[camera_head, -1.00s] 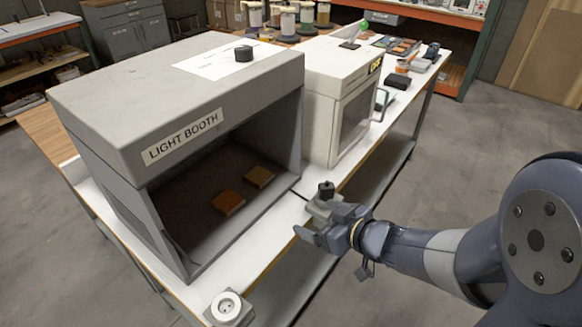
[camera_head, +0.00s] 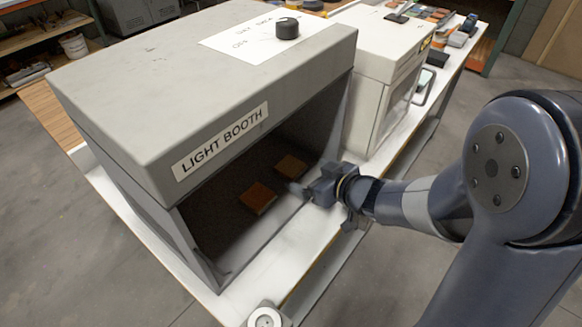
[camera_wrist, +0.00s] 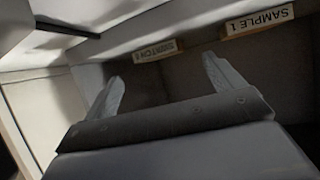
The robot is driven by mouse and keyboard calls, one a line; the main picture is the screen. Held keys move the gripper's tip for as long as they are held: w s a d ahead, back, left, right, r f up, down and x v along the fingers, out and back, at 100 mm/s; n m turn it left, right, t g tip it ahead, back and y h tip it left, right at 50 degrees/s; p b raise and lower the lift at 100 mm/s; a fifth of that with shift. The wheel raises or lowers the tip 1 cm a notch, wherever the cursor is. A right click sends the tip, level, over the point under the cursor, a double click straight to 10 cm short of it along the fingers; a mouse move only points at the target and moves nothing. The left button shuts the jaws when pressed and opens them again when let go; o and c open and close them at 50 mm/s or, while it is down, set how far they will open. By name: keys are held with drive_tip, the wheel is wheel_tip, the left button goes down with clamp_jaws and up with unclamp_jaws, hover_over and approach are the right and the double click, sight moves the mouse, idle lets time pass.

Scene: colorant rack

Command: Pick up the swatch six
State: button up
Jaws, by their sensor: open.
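Two flat blocks lie on the light booth floor in the head view: an orange-brown one (camera_head: 258,197) nearer and a tan one (camera_head: 291,165) farther in. In the wrist view, swatch six (camera_wrist: 155,50) shows its upside-down label left of the middle, beyond and between my fingertips. A second labelled block, sample 1 (camera_wrist: 258,22), lies to its right. Swatch six appears to be the tan block; the head view shows no labels. My gripper (camera_head: 296,188) is at the booth's open front, its fingers open and empty, also in the wrist view (camera_wrist: 162,68).
The grey light booth (camera_head: 215,145) encloses the blocks with walls and a roof. A white cabinet (camera_head: 390,60) stands beside it. The white bench top (camera_head: 285,245) is clear in front. A round white-topped item (camera_head: 265,318) sits at the bottom edge.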

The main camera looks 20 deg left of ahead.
sight(293, 168)
drive_tip(key=shift+x, duration=2.75)
drive_tip(key=shift+r, duration=0.15)
drive_tip(key=shift+c, duration=0.2)
drive_tip(key=c, duration=1.1)
